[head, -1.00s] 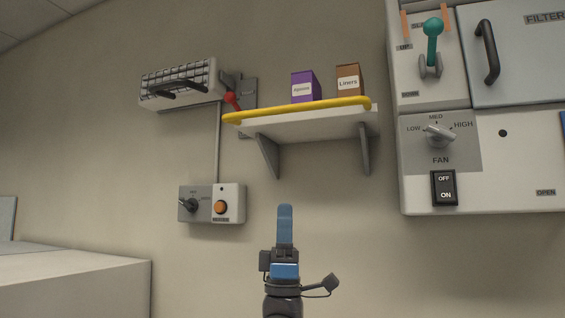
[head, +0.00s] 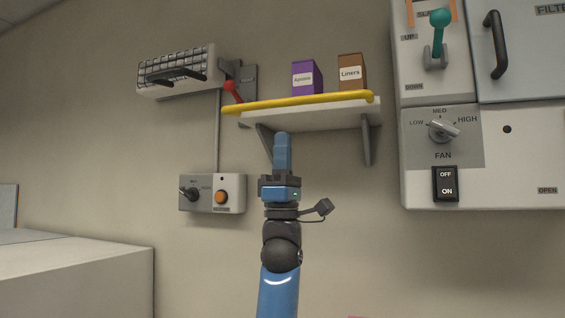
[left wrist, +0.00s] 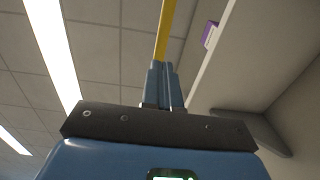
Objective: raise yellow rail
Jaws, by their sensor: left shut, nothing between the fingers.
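The yellow rail (head: 300,101) runs along the front edge of the white wall shelf (head: 330,118). It lies low, near the level of the shelf board. My left gripper (head: 283,136) points up below the rail, with its blue fingers shut and empty. In the head view a gap shows between the fingertips and the rail. In the left wrist view the rail (left wrist: 166,28) rises just beyond the closed fingertips (left wrist: 165,66); I cannot tell there whether they touch. My right gripper is in neither view.
A purple box (head: 307,78) and a brown box (head: 351,72) stand on the shelf. A red-knobbed lever (head: 232,90) is by its left end. A control box (head: 212,193) is on the wall, lower left. A fan panel (head: 442,150) is at right.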

